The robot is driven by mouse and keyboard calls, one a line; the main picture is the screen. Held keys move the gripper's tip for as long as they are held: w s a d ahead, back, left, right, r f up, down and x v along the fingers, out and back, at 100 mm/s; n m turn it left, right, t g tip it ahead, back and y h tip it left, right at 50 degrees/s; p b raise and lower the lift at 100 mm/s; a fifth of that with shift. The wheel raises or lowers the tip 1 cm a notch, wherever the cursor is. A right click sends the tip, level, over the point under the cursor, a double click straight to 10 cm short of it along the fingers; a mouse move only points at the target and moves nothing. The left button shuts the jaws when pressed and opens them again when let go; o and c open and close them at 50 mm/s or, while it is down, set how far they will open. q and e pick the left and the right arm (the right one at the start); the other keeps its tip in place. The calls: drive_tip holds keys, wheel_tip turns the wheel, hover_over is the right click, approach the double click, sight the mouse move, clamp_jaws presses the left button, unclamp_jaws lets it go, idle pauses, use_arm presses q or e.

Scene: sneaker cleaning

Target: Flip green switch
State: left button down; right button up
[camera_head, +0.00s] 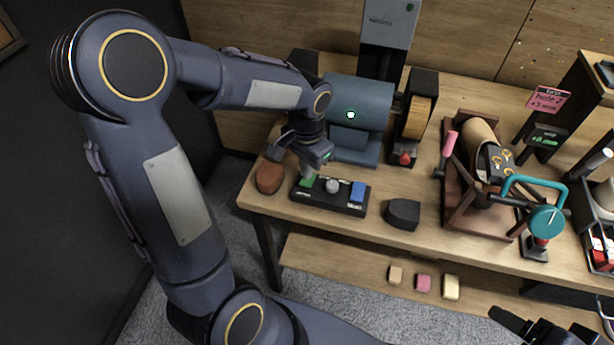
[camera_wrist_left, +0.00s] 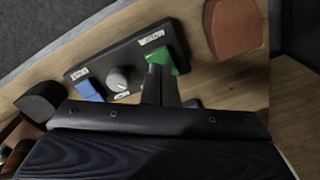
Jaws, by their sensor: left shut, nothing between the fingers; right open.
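A black control box (camera_head: 335,206) lies on the wooden bench near its front left. It carries a green switch (camera_head: 307,181) at its left end, a grey knob (camera_head: 332,186) in the middle and a blue switch (camera_head: 357,191) at its right. My left gripper (camera_head: 308,170) is shut and empty, its tip right at the green switch. In the left wrist view the fingers (camera_wrist_left: 160,88) cover part of the green switch (camera_wrist_left: 180,62); whether they touch it I cannot tell. My right gripper (camera_head: 530,325) is open at the bottom right, away from the box.
A brown block (camera_head: 270,178) lies left of the box and a dark block (camera_head: 402,213) right of it. A blue-grey machine (camera_head: 358,105) stands behind. A wooden frame with a roll (camera_head: 478,138) and teal-handled tool (camera_head: 546,220) stand at the right. Small blocks (camera_head: 423,283) lie on the lower shelf.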

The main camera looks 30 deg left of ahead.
use_arm(q)
drive_tip(key=shift+f+b, duration=1)
drive_tip(key=shift+f, duration=0.25)
idle(0.8)
drive_tip(key=shift+r, duration=0.1)
wheel_tip(320, 180, up, 7)
drive_tip(key=p, duration=0.6)
idle(0.5)
drive_tip(key=s+d+r+n+t+h, duration=0.2)
drive_tip(key=s+r, duration=0.1)
drive_tip(key=s, duration=0.5)
drive_tip(key=s+d+r+n+t+h, duration=0.1)
drive_tip(key=s+d+r+n+t, duration=0.1)
drive_tip(key=s, duration=0.7)
drive_tip(key=shift+r+n+t+h, duration=0.4)
drive_tip(key=shift+r+t, duration=0.4)
drive_tip(key=shift+r, duration=0.45)
